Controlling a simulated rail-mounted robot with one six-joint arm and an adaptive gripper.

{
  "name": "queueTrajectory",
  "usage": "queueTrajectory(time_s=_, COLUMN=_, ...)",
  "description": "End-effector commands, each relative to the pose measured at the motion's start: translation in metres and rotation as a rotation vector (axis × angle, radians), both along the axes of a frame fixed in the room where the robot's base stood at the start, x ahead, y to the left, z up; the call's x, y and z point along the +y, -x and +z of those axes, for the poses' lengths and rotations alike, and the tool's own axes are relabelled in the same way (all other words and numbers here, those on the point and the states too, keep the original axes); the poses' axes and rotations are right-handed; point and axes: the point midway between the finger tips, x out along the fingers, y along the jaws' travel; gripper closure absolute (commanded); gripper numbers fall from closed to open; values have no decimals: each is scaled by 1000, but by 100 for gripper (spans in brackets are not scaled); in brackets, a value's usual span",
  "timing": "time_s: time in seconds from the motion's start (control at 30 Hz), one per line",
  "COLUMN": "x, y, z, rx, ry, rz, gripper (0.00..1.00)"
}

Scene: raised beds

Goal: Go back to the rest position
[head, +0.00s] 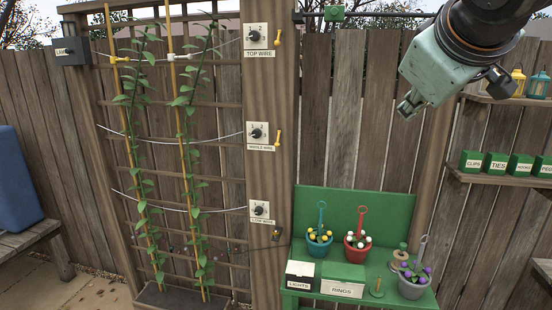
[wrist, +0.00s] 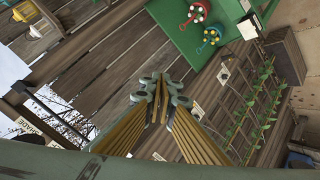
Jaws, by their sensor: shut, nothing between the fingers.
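My gripper (head: 407,107) hangs at the upper right of the head view, in front of the wooden fence and above the green bench. In the wrist view its fingers (wrist: 160,88) meet at the tips, shut with nothing between them. It is clear of the bench and the shelves and touches nothing that I can see.
The green bench (head: 306,228) holds flower pots and boxes. Shelves (head: 497,178) with green boxes and lanterns stand at the right. A trellis with two climbing plants (head: 190,150) and a post with switch panels (head: 258,136) are at the left. The fence middle is clear.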

Motion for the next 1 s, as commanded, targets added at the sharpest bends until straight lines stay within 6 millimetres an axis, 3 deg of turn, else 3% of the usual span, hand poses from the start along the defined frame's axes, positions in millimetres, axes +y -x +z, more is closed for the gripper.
queueTrajectory(time_s=0.1, x=0, y=39, z=-43, rx=71, ry=-70, rz=-58, gripper=100)
queueTrajectory(time_s=0.6, x=27, y=208, z=-199, rx=379, ry=-350, rz=-274, gripper=100)
queueTrajectory(time_s=0.8, x=46, y=271, z=-247, rx=495, ry=-442, rz=-342, gripper=100)
queueTrajectory(time_s=1.0, x=59, y=308, z=-272, rx=566, ry=-494, rz=-378, gripper=100)
